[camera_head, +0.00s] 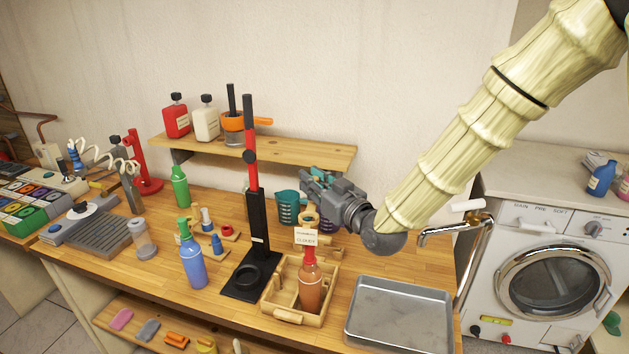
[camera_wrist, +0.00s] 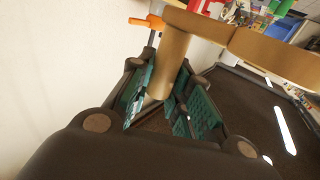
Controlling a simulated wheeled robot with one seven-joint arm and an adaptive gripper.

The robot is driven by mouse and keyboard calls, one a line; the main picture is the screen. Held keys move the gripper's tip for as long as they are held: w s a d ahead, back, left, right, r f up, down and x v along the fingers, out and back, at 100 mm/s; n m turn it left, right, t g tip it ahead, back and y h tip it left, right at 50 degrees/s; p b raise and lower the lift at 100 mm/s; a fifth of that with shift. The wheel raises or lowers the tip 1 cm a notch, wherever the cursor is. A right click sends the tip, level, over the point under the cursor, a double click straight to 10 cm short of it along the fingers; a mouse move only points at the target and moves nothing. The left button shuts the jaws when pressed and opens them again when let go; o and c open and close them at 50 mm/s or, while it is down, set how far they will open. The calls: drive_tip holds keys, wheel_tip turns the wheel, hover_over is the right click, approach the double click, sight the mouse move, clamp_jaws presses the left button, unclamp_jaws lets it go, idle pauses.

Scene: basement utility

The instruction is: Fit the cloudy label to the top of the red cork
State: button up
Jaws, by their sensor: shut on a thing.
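The cloudy label (camera_head: 306,237) is a small white card with dark print, upright in the head view. It shows right above the red cork (camera_head: 309,255) in the neck of an orange-brown bottle (camera_head: 311,288). I cannot tell whether card and cork touch. The bottle stands upright in a wooden crate (camera_head: 273,292). My gripper (camera_head: 318,190) is above the label. In the wrist view its green pads (camera_wrist: 168,98) are closed around a tan post (camera_wrist: 169,62), which looks like the label's holder. The card's face and the cork are not discernible there.
A black stand with a red post (camera_head: 251,150) rises left of the crate. A blue bottle (camera_head: 191,264) stands further left. A metal tray (camera_head: 399,318) lies right of the crate, with a tap (camera_head: 455,230) behind it. A shelf (camera_head: 255,148) runs along the wall.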

drive_tip(key=shift+w+f+b, duration=0.35)
drive_tip(key=shift+w+f, duration=0.25)
drive_tip(key=shift+s+d+f+b, duration=0.1)
drive_tip(key=shift+s+f+b, duration=0.3)
drive_tip(key=shift+b, duration=0.1)
drive_tip(key=shift+f+b, duration=0.35)
drive_tip(key=shift+w+f+b, duration=0.2)
drive_tip(key=shift+f+b, duration=0.4)
drive_tip(key=shift+f, duration=0.55)
drive_tip(key=shift+s+f+b, duration=0.15)
drive_tip(key=shift+b, duration=0.3)
drive_tip(key=shift+f, duration=0.1)
drive_tip(key=shift+b, duration=0.6)
